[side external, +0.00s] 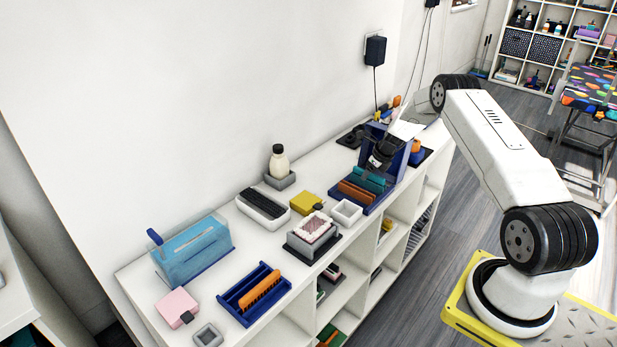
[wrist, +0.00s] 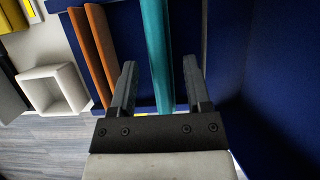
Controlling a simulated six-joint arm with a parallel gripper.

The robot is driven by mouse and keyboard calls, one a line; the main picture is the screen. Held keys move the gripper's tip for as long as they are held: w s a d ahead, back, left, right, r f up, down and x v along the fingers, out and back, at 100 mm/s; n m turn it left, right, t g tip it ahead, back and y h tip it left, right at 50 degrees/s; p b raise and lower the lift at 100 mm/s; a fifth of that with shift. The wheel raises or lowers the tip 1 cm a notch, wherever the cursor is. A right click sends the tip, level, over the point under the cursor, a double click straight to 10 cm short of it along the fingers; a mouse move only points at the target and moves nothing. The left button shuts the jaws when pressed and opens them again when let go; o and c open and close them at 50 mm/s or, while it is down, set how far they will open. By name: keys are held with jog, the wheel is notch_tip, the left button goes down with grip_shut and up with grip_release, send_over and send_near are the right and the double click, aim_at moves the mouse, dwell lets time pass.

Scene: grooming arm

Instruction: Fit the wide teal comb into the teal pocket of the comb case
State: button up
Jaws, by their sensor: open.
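The teal comb (side external: 372,178) stands in a blue rack (side external: 379,206) at the far end of the counter. In the wrist view the teal comb (wrist: 155,45) shows as a long upright strip between the fingers of my gripper (wrist: 158,64). The fingers are open, with a visible gap on each side of the comb. In the side view my gripper (side external: 376,163) is down at the rack, and its fingertips are hard to make out. A blue slotted case (side external: 228,302) sits near the front, with an orange comb (side external: 261,288) in it. I cannot make out a teal pocket there.
Orange combs (side external: 356,191) stand in the rack beside the teal one. A tall blue panel (wrist: 270,70) is close on the gripper's right in the wrist view. A white square dish (side external: 346,212), a grey brush holder (side external: 313,237) and a teal slotted box (side external: 192,252) line the counter.

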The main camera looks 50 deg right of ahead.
jog(key=shift+v, duration=3.6)
jog(key=s+a+r+n+g, duration=0.1)
jog(key=a+r+n, duration=0.4)
jog(key=a+n, duration=0.55)
jog(key=s+a+r+n+g, duration=0.1)
jog(key=a+r+n, duration=0.55)
jog(key=a, duration=0.65)
jog(key=s+a+r+n, duration=0.1)
jog(key=s+a+n, duration=1.4)
jog(key=n, duration=0.4)
jog(key=shift+r, duration=0.35)
